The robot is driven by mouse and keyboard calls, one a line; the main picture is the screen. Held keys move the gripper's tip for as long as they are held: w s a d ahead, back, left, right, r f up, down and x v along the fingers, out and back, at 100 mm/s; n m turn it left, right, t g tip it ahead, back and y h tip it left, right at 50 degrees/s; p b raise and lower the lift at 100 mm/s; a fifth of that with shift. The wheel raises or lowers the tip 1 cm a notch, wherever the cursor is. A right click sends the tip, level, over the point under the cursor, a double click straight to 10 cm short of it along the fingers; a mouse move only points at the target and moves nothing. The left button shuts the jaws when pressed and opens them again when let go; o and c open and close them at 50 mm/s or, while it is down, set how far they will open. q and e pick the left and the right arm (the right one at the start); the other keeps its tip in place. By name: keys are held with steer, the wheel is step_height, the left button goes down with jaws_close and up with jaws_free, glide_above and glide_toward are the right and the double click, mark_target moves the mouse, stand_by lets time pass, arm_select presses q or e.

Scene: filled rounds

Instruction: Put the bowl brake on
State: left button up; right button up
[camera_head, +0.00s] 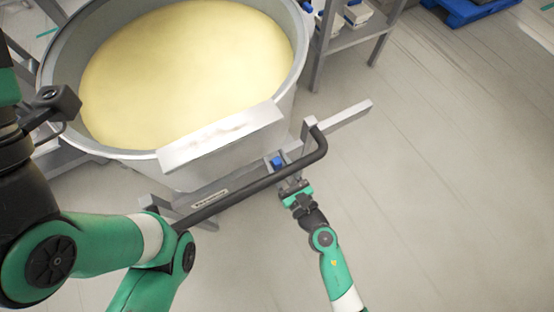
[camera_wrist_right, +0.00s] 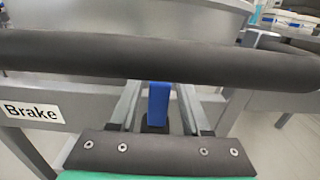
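The blue brake lever (camera_head: 277,161) stands upright on the grey frame of the bowl trolley, behind the dark push handle (camera_head: 240,190). A white "Brake" label (camera_wrist_right: 32,112) is on the frame to its left in the right wrist view. My right gripper (camera_head: 290,184) is at the handle, on its near side, facing the lever. In the wrist view its two fingers (camera_wrist_right: 158,110) are apart, with the blue lever (camera_wrist_right: 159,102) showing between them and no visible contact. The handle hides the lever's top there. My left arm comes in from the left; its fingers do not show.
A large metal bowl (camera_head: 301,60) filled with pale yellow dough stands on the trolley, with a blank-looking white panel (camera_head: 220,137) on its near rim. The handle crosses close over my right gripper. A shelf (camera_head: 345,38) stands behind. The floor at right is clear.

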jaws_close()
stand_by(1.2)
